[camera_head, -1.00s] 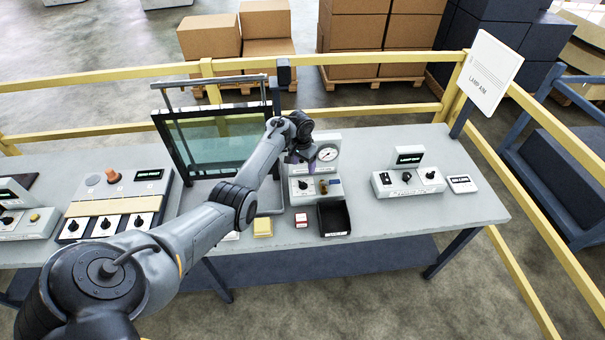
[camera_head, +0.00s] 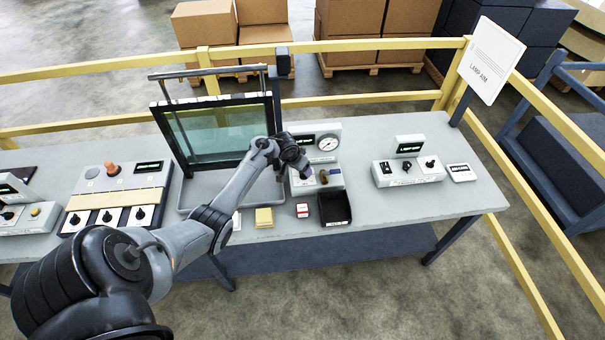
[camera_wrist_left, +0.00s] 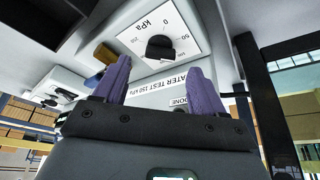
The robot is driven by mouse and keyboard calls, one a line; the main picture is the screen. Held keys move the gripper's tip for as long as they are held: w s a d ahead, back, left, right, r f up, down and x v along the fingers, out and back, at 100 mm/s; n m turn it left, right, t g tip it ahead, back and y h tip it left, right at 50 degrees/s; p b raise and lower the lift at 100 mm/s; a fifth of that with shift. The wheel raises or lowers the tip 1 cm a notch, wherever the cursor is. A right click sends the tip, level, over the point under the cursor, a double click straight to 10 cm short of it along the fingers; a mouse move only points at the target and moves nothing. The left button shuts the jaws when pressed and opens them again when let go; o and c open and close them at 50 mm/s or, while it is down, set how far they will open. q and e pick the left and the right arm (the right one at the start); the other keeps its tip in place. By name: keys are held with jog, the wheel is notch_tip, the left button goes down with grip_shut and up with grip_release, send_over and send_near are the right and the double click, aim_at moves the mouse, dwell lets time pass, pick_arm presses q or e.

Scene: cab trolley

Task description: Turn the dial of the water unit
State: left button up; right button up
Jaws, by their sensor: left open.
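The water unit (camera_head: 331,158) stands on the bench, a white box with a round gauge (camera_head: 328,144) on its upright back and a brass-coloured fitting (camera_head: 324,177) on its front part. My left gripper (camera_head: 304,173) is over the left of its front part and hides the dial there. In the left wrist view, the dial (camera_wrist_left: 163,47) is a black knob on a white plate marked 0, 50 and kPa. My left gripper (camera_wrist_left: 159,68) has its two purple fingers apart, one on each side below the knob, with nothing between them. Whether they touch it, I cannot tell. My right gripper is not in view.
A black tray (camera_head: 335,222) and a small red-and-white box (camera_head: 302,210) are in front of the unit. A framed glass pane (camera_head: 210,135) stands close on its left. A lamp unit (camera_head: 409,170) is to the right, with clear bench between.

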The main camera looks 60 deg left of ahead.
pick_arm(q)
jog(key=shift+b+x, duration=0.6)
jog(key=shift+x, duration=1.45)
jog(key=shift+c, duration=0.4)
